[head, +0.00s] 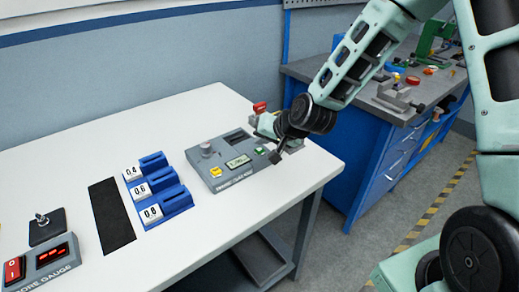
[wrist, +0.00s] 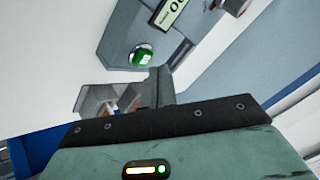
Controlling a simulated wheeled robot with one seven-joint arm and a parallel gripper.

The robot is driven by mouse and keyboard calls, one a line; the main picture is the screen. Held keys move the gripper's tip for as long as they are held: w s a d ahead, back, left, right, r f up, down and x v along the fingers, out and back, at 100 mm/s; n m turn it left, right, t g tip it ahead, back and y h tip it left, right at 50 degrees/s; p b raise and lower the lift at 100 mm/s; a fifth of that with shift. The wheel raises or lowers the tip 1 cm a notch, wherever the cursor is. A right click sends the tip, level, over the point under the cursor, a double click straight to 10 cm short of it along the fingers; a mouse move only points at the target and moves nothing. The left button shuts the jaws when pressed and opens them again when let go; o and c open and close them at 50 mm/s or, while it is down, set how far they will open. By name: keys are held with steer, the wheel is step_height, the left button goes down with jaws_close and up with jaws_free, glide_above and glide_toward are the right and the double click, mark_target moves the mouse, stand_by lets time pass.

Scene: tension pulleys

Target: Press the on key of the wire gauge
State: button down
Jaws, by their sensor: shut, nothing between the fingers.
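The wire gauge (head: 210,158) is a grey box near the right end of the white table. It has a knob (head: 206,149), a small lit display (head: 238,161), a yellow key (head: 215,172) and a green key (head: 262,151). My gripper (head: 274,157) is shut and empty, with its tips just right of the green key. In the wrist view the green key (wrist: 143,56) shows just beyond my fingertips (wrist: 155,82), with the display (wrist: 170,12) above it. I cannot tell whether the tips touch the box. The key's wording is unreadable.
A small fixture with a red handle (head: 260,107) stands behind my gripper. Blue holders marked 0.4, 0.6 and 0.8 (head: 178,204) and a black strip (head: 111,216) lie left of the gauge. A bore gauge (head: 52,262) stands at far left. The table front is clear.

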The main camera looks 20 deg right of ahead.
mark_target(262, 151)
steer(key=shift+f, duration=0.1)
steer(key=shift+f+b, duration=0.35)
steer(key=shift+f+b, duration=0.35)
steer(key=shift+f, duration=0.05)
stand_by(0.7)
stand_by(0.4)
steer(key=shift+r+p, duration=0.65)
steer(key=shift+r, duration=0.2)
steer(key=shift+r+p, duration=2)
steer(key=shift+r, duration=0.5)
